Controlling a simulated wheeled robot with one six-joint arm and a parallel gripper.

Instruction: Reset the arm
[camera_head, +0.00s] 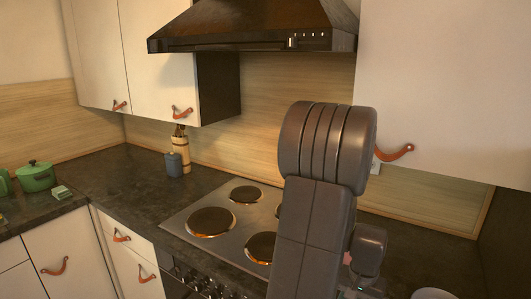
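My arm (312,225) rises from the bottom edge right of the middle. Its dark grey upper link stands nearly upright, with a thick ribbed joint (327,147) at the top. A smaller dark joint of mine (368,250) shows just to its right, lower down. The arm stands in front of the cooktop's right side and hides part of it. My gripper's fingers do not show, so I cannot see whether it holds anything.
A cooktop (232,222) with several round burners sits in the dark counter. A range hood (255,28) hangs above it. White wall cabinets (450,85) with leather pulls flank the hood. A green pot (36,177) and a grey cup (173,164) stand left.

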